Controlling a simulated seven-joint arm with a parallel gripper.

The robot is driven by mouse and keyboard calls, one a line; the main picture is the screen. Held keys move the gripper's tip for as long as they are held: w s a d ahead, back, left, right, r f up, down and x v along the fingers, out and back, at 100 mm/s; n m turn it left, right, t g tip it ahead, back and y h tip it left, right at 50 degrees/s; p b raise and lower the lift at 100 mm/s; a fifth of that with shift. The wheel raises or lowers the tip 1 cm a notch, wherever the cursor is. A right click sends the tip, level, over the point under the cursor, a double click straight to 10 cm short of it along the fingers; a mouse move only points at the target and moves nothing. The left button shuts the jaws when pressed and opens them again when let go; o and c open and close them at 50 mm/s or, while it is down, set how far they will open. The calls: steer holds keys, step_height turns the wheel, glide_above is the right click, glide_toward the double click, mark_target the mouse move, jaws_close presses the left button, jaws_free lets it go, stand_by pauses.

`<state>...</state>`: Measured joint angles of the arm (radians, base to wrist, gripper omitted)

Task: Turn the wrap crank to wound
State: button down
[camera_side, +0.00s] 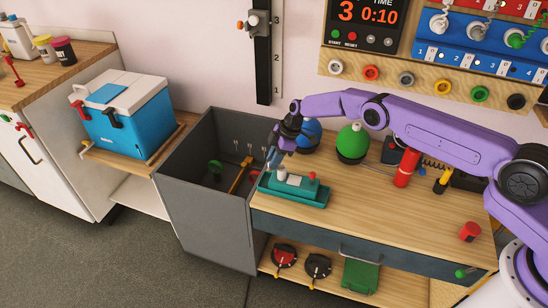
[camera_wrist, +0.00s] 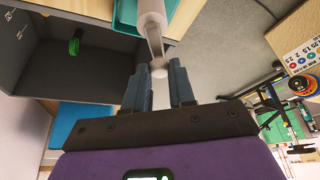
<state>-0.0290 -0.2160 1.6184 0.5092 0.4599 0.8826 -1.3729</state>
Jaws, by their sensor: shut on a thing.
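A teal wrap holder (camera_side: 292,195) with a white roll or box in it and a red knob on top sits at the left end of the wooden bench. Its teal edge and the pale roll (camera_wrist: 151,18) show in the wrist view. A grey crank (camera_wrist: 156,48) runs from the roll's end down between my fingers. My gripper (camera_side: 273,158) is at the holder's left end, pointing down. In the wrist view my gripper (camera_wrist: 159,88) is shut on the crank's end, whose grip is partly hidden by the fingers.
A deep grey bin (camera_side: 205,200) stands open just left of the bench. A blue ball and a green ball (camera_side: 352,142) stand behind the holder. A red cylinder (camera_side: 406,167) is to the right. The bench's middle front (camera_side: 375,215) is clear.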

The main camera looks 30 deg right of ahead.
steer(key=shift+s+n+g, duration=0.15)
steer(key=shift+n+g, duration=0.15)
steer(key=shift+n, duration=0.5)
steer(key=shift+s+n, duration=0.1)
steer(key=shift+n, duration=0.2)
steer(key=c, duration=0.9)
jaws_free()
steer(key=shift+r, duration=0.15)
steer(key=v, duration=1.7)
steer(key=shift+d, duration=0.15)
steer(key=shift+c, duration=0.2)
